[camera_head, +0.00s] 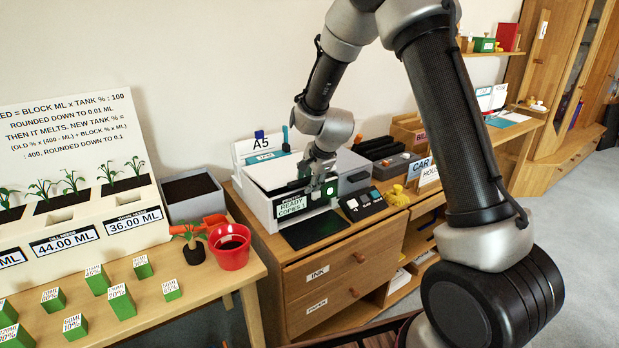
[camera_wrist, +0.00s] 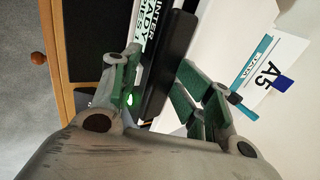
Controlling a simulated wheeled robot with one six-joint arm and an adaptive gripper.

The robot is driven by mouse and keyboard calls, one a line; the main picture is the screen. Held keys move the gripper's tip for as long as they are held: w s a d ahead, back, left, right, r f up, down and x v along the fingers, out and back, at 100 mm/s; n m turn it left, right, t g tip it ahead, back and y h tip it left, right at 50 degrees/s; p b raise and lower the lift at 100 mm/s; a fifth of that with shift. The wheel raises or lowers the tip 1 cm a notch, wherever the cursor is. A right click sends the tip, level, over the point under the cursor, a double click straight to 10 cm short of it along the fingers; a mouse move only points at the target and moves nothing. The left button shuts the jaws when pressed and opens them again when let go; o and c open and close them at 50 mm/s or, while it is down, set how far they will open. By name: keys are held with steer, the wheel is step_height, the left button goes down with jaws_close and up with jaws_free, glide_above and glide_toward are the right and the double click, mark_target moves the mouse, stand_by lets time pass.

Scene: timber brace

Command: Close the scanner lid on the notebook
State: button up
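The printer with the scanner (camera_head: 262,207) stands on the wooden cabinet, a screen reading "READY" and "COPIES 1" on its front. Its top is pale, and my arm hides part of it, so I cannot tell the lid's angle. My gripper (camera_head: 322,188) is at the printer's front, near the screen. In the wrist view my gripper (camera_wrist: 163,80) has its green-padded fingers apart. A dark bar (camera_wrist: 172,45) runs between them beside the printer's label; I cannot tell whether it is the lid's edge or the notebook. No notebook is clearly recognisable.
A black pad (camera_head: 314,229) lies before the printer, with a dark keypad (camera_head: 362,204) to the right. A white A5 holder (camera_head: 262,143) stands behind. A yellow duck (camera_head: 397,196) and a red pot (camera_head: 230,250) flank the area. The cabinet has drawers (camera_head: 345,270).

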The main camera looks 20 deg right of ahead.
steer(key=shift+s+f, duration=0.3)
steer(key=shift+s, duration=0.05)
steer(key=v, duration=1.2)
steer(key=shift+w+r, duration=0.3)
steer(key=shift+w, duration=0.05)
steer(key=s+d+f+n+g, duration=0.1)
steer(key=s+d+n+g, duration=0.25)
steer(key=s+n, duration=0.65)
steer(key=s+d+r+n, duration=0.1)
steer(key=s+d+r, duration=0.2)
steer(key=s, duration=0.4)
steer(key=s+d+r+n+t+h, duration=0.1)
steer(key=s+d+r+n, duration=0.1)
steer(key=s+r, duration=0.3)
steer(key=s+d+r+n+t, duration=0.1)
steer(key=s+d+r, duration=0.3)
steer(key=s, duration=0.6)
steer(key=shift+s+h, duration=0.35)
steer(key=shift+h, duration=0.05)
